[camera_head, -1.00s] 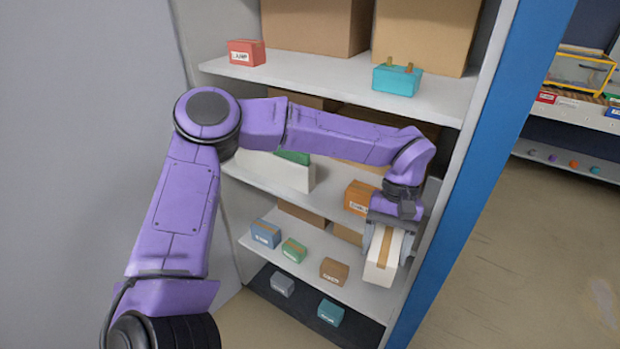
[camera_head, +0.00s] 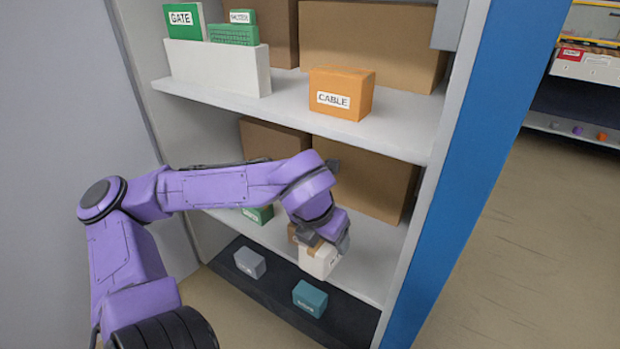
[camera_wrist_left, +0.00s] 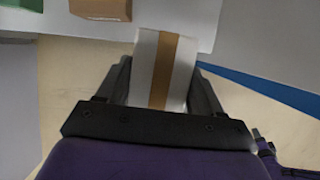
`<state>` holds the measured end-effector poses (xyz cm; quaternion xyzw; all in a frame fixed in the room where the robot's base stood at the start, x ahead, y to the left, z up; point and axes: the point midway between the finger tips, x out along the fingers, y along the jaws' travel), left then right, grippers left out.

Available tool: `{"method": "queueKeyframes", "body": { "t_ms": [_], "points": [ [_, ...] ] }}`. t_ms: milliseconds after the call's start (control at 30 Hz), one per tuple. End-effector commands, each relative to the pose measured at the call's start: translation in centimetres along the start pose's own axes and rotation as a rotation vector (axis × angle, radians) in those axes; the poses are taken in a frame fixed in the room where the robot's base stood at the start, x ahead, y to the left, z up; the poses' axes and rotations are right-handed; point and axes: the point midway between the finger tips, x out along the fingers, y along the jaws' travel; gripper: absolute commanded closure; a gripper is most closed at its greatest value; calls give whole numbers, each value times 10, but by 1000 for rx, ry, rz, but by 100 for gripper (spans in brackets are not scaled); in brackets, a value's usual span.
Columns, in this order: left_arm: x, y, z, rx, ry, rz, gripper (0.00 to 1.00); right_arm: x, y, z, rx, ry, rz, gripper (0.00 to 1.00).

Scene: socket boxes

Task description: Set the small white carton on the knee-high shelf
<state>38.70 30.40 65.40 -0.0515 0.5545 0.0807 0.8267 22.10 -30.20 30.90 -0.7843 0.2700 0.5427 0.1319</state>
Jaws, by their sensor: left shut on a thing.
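The small white carton (camera_head: 318,262) has a tan tape stripe. My left gripper (camera_head: 327,243) is shut on it from above, with a finger on either side in the left wrist view. That view also shows the carton (camera_wrist_left: 145,70) overlapping the front edge of a pale shelf. In the head view the carton is in front of the low white shelf (camera_head: 372,262), above the dark bottom level. I cannot tell whether it touches the shelf. My right gripper is not in view.
A brown box (camera_wrist_left: 100,8) is left of the carton on that shelf, and a green box (camera_head: 258,214) is further left. The bottom level holds a grey box (camera_head: 250,262) and a teal box (camera_head: 310,298). An orange CABLE box (camera_head: 341,92) stands on the shelf above. A blue upright (camera_head: 480,190) borders the right.

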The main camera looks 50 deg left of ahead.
Motion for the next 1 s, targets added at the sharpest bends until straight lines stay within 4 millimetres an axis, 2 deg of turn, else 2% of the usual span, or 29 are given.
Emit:
{"method": "queueKeyframes", "body": {
  "t_ms": [67, 167, 433, 600, 900, 1000],
  "points": [
    [8, 0, 2, -30, 0, 16, 81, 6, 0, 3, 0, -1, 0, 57],
    [25, -2, 16, -40, 3, 23, 81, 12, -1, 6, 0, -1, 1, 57],
    [78, -10, 64, -44, 3, 21, 81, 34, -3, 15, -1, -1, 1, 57],
    [116, -15, 74, -43, 4, 18, 81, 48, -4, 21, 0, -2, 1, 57],
    [151, -21, 86, -42, 3, 16, 81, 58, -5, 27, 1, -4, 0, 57],
    [169, -20, 76, -41, 5, 15, 81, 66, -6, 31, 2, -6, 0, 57]
  ]
}}
